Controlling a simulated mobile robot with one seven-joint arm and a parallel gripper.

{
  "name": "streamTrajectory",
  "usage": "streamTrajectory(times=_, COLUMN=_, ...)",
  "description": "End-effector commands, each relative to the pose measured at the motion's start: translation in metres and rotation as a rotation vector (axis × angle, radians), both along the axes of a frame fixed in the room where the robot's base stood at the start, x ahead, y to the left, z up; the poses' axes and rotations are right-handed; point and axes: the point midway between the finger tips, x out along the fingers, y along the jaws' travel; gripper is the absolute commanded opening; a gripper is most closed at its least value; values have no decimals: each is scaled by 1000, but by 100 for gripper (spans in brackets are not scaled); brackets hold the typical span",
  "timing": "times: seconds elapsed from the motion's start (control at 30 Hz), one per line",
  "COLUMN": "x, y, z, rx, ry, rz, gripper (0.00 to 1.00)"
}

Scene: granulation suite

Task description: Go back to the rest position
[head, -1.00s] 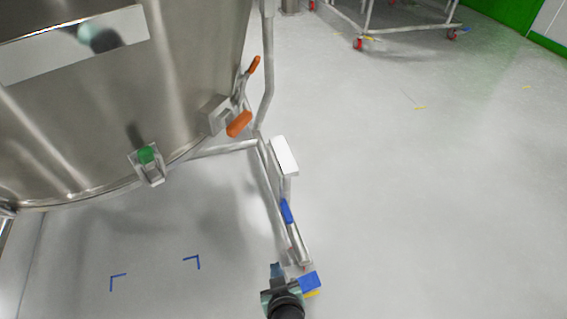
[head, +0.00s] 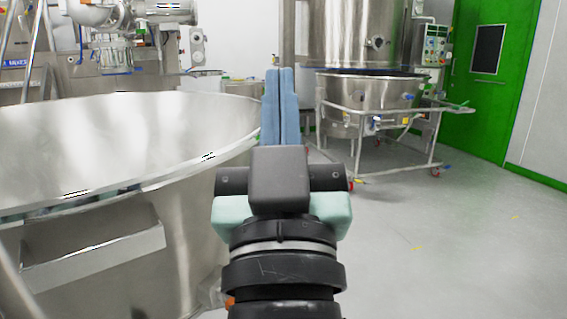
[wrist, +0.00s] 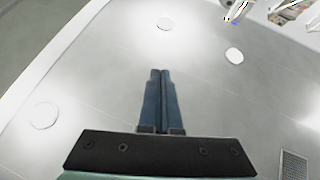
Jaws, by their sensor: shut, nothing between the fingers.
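My gripper (head: 279,72) is raised in the middle of the head view, with its blue fingers pointing up and pressed together. It holds nothing. In the wrist view its closed fingers (wrist: 160,75) show against the pale ceiling, touching nothing. A large open steel vessel (head: 90,145) stands to the left of my arm in the head view. The gripper is in front of and to the right of its rim in the picture.
A second steel vessel on a wheeled frame (head: 370,95) stands farther back, right of centre. A green door (head: 485,80) is on the right. Steel machinery (head: 100,85) fills the back left. The floor (head: 460,240) at the right is clear.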

Motion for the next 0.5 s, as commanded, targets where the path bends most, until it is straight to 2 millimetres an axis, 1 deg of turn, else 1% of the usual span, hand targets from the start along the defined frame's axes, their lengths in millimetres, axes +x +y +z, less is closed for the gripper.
streamTrajectory(times=0.03, x=-26, y=-1, z=39, rx=16, ry=-81, rz=3, gripper=0)
streamTrajectory(times=0.07, x=-41, y=-2, z=57, rx=28, ry=-125, rz=6, gripper=0)
streamTrajectory(times=0.1, x=-63, y=-3, z=79, rx=43, ry=-185, rz=11, gripper=0)
streamTrajectory(times=0.13, x=-74, y=-4, z=95, rx=52, ry=-215, rz=13, gripper=0)
streamTrajectory(times=0.17, x=-66, y=-3, z=108, rx=50, ry=-192, rz=13, gripper=0)
streamTrajectory(times=0.2, x=-64, y=-3, z=121, rx=49, ry=-187, rz=13, gripper=0)
streamTrajectory(times=0.5, x=-62, y=-3, z=212, rx=47, ry=-183, rz=12, gripper=0)
